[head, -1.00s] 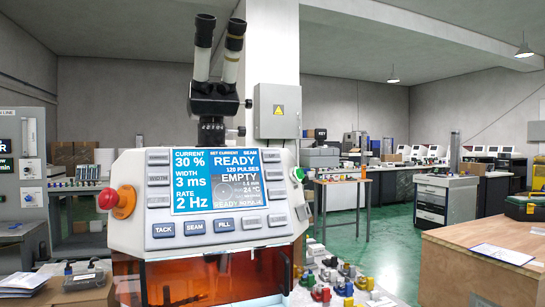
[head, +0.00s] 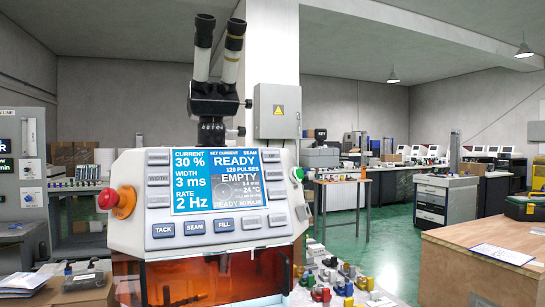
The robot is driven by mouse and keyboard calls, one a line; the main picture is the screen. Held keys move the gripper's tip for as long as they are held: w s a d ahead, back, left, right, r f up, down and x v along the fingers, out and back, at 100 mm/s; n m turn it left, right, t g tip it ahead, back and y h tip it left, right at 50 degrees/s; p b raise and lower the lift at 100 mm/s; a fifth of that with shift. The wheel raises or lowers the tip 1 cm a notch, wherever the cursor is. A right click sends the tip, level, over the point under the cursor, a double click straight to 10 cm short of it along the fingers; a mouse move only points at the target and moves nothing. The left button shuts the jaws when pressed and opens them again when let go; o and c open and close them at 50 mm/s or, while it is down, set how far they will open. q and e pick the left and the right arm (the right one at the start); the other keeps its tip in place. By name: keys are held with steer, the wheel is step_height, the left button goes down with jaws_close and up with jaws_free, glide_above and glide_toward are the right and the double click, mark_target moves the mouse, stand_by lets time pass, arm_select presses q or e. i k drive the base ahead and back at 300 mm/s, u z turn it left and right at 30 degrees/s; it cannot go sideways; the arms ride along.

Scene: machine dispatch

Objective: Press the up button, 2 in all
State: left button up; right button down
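The machine (head: 128,238) stands in front of me with a tilted control panel. Its blue and grey screen (head: 218,180) reads current 30 %, width 3 ms, rate 2 Hz, READY, 120 pulses and EMPTY. Grey buttons run down both sides of the screen; a left-column button (head: 158,179) is one of them. Their labels are too small to read, so I cannot tell which is the up button. Blue TACK (head: 163,230), SEAM (head: 194,228) and FILL (head: 223,225) buttons sit below the screen. Neither gripper is in view.
A red emergency knob (head: 108,198) sticks out at the panel's left. A green button (head: 297,173) is at its right. Black eyepieces (head: 219,60) rise above the panel. An orange window (head: 200,280) is below. A wooden crate (head: 470,262) stands at right.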

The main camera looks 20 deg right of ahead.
mark_target(267, 157)
steer(key=u, duration=3.05)
steer(key=k, duration=1.5)
steer(key=z, duration=1.4)
